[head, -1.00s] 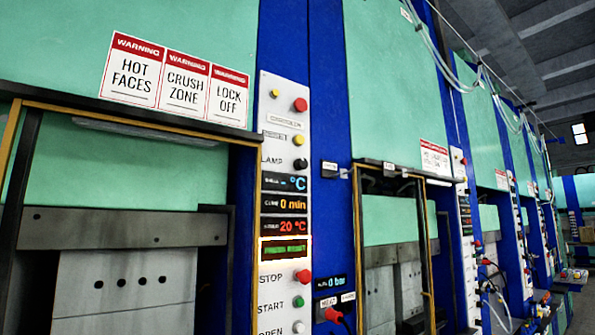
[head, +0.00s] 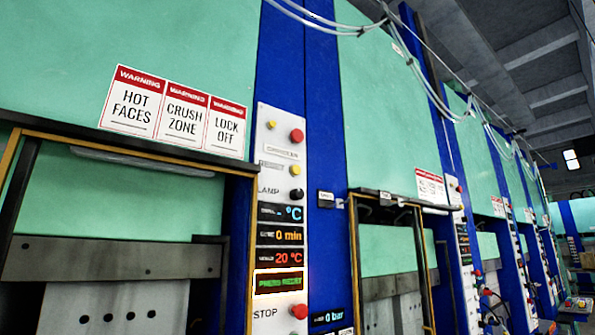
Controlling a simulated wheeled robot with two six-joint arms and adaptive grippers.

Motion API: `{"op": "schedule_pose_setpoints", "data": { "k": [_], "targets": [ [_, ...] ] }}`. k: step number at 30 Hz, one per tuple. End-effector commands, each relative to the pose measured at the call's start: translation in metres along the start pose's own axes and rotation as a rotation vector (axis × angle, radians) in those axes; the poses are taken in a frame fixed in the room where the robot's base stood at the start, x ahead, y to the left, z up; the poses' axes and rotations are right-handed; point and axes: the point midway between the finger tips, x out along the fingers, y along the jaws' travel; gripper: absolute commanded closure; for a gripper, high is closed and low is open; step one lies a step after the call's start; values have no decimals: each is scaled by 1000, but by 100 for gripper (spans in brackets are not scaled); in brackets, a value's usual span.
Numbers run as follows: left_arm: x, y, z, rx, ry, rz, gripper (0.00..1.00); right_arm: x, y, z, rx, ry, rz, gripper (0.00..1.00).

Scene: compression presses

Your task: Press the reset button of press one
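The control panel (head: 263,195) of the nearest press stands upright beside its opening in the head view. A yellow button (head: 296,170) sits in its upper part, beside a small label too blurred to read for certain. Below it is a black lamp knob (head: 296,194). A highlighted display (head: 278,283) with green text seems to read "PRESS RESET". A red button (head: 299,311) beside "STOP" is near the bottom edge. Neither of my grippers is in view.
Warning signs (head: 173,112) hang on the green press front at left. A second press with its own panel (head: 462,235) stands to the right, with further presses behind it. Hoses (head: 416,72) run along the top.

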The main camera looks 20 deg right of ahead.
Motion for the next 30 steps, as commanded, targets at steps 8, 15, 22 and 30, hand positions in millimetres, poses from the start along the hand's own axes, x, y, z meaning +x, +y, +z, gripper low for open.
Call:
{"op": "schedule_pose_setpoints", "data": {
  "k": [8,15,22,30],
  "targets": [
    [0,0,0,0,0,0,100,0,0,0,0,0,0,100],
    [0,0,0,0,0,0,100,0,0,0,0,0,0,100],
    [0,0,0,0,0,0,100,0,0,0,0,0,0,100],
    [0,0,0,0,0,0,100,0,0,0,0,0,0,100]
  ]
}}
